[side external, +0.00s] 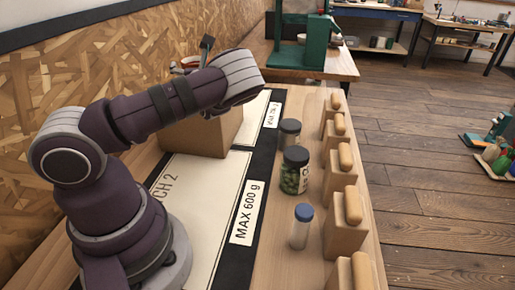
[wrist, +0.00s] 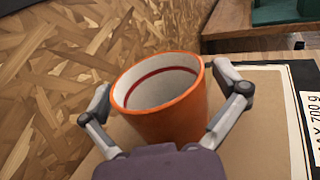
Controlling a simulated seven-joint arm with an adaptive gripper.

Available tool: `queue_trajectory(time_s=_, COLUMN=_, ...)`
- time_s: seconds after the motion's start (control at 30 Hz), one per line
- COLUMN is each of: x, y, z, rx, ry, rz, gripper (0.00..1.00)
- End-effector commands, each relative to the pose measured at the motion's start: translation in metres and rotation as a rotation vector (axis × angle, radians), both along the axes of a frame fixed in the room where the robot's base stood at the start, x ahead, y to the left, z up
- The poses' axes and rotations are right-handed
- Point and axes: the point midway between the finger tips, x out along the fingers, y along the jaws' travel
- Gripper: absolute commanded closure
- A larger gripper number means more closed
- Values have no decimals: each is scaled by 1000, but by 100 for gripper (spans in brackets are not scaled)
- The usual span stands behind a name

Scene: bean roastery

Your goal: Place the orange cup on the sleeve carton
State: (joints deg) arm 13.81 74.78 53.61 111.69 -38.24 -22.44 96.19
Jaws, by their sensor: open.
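The orange cup (wrist: 170,118), pale inside with a dark red ring, fills the middle of the wrist view, mouth up. My gripper (wrist: 170,105) is open, with one finger on each side of the cup; the right finger is close to its wall. The sleeve carton (side external: 205,136) is a brown box beneath my wrist in the side view. Its brown top (wrist: 262,125) shows beside and below the cup in the wrist view. The cup's base is hidden, so contact with the carton cannot be seen. In the side view my arm mostly hides the cup and gripper.
Wooden blocks with rounded tops (side external: 343,210) line the table's right edge. A chipboard wall (side external: 90,85) is close on the left. A green machine (side external: 316,45) stands behind.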

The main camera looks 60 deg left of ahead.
Motion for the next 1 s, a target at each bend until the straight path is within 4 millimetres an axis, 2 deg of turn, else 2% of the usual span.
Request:
queue_trajectory(time_s=0.3, x=-21, y=-67, z=-1, rx=-3, ry=5, rz=-7, gripper=4)
queue_trajectory(time_s=0.5, x=-33, y=-102, z=-1, rx=-4, ry=3, rz=-6, gripper=4)
queue_trajectory(time_s=0.63, x=-37, y=-110, z=0, rx=-1, ry=1, rz=-4, gripper=4)
queue_trajectory(time_s=0.9, x=-38, y=-110, z=0, rx=-3, ry=-1, rz=-2, gripper=4)
queue_trajectory(time_s=1.0, x=-39, y=-113, z=-9, rx=-113, ry=-98, rz=15, gripper=4)
